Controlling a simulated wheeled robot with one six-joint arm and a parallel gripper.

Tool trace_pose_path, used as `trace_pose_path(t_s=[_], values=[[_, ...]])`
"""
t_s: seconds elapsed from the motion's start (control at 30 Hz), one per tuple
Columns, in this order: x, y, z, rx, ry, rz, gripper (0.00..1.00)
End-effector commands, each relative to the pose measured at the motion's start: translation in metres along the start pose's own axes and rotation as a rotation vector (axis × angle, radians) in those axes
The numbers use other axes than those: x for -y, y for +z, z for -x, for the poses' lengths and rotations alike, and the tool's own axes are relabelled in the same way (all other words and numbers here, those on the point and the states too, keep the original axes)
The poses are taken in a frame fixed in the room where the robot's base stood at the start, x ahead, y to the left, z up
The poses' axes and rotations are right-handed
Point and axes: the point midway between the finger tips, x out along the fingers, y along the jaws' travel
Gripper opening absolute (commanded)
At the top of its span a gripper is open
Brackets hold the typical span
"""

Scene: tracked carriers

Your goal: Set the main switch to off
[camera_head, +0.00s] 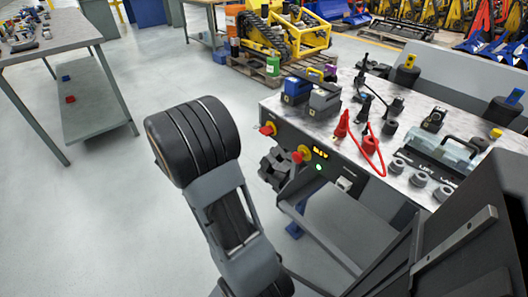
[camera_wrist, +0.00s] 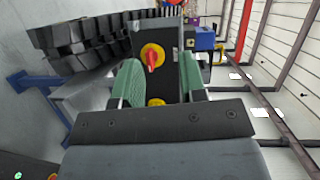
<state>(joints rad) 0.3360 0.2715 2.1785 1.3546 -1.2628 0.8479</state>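In the wrist view a red rotary switch handle (camera_wrist: 151,57) on a round yellow plate sits on a dark panel. My gripper (camera_wrist: 160,62) is open, its two green-padded fingers on either side of this switch in the picture; contact is not visible. A second yellow disc (camera_wrist: 155,102) shows lower between the fingers, partly hidden by the gripper body. In the head view two red handles on yellow plates, one left (camera_head: 267,129) and one right (camera_head: 301,154), are on the bench's front panel. I cannot tell which is the main switch.
The panel has a lit yellow display (camera_head: 320,152) and a green lamp (camera_head: 319,168). The bench top (camera_head: 345,110) carries battery packs, red cables and clamps. Another table (camera_head: 60,42) stands left, with free floor between.

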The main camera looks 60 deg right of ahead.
Motion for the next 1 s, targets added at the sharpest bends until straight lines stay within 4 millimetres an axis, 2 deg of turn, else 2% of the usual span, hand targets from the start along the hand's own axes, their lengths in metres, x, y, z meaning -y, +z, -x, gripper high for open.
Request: trace_pose_path(t_s=[0.03, 0.13, 0.27, 0.47, 0.8, 1.0], values=[[-0.025, -0.011, -0.008, -0.083, -0.017, -0.017, 0.38], [-0.042, -0.031, -0.014, -0.218, -0.052, -0.045, 0.38], [-0.052, -0.046, -0.018, -0.317, -0.082, -0.061, 0.38], [-0.053, -0.061, -0.039, -0.357, -0.096, -0.067, 0.38], [-0.048, -0.083, -0.1, -0.354, -0.095, -0.066, 0.38], [-0.045, -0.092, -0.127, -0.351, -0.095, -0.066, 0.38]])
